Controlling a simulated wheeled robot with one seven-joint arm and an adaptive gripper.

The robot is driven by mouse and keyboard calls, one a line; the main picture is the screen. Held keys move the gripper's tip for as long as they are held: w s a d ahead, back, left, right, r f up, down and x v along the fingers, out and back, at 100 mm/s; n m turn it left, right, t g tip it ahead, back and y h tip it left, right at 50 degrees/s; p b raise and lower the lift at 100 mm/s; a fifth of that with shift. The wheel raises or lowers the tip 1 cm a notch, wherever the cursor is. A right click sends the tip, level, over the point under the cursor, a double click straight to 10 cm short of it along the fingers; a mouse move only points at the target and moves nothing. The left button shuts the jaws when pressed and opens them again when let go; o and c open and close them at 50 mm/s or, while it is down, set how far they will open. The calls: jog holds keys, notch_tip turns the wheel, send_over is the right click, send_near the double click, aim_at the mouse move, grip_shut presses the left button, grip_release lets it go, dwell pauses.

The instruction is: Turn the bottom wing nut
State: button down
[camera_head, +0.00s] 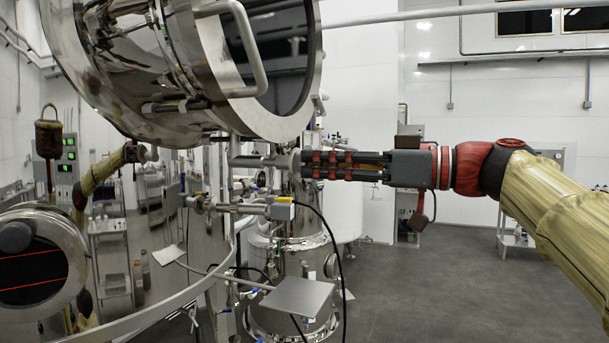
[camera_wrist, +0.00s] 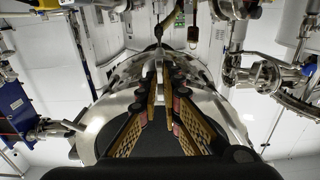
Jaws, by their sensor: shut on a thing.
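The bottom wing nut (camera_head: 268,161) is a steel piece below the round tank hatch (camera_head: 235,112) in the head view. My gripper (camera_head: 304,164) comes in level from the right. Its fingers with red pads reach the right end of the wing nut and are shut on it. In the wrist view my gripper (camera_wrist: 161,72) has its long padded fingers drawn together at the tips. The wing nut is hard to make out there, and the exact contact is hidden between the fingertips.
The hatch with its bent handle (camera_head: 248,50) hangs close above my gripper. Below are a valve assembly (camera_head: 240,207), a black cable and a flat metal plate (camera_head: 297,297). Open grey floor (camera_head: 430,295) lies to the right. Steel pipework (camera_wrist: 265,78) shows right in the wrist view.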

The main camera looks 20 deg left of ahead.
dwell(0.3)
jog(key=shift+n, duration=1)
jog(key=c, duration=1.9)
grip_release()
jog(key=shift+d, duration=0.1)
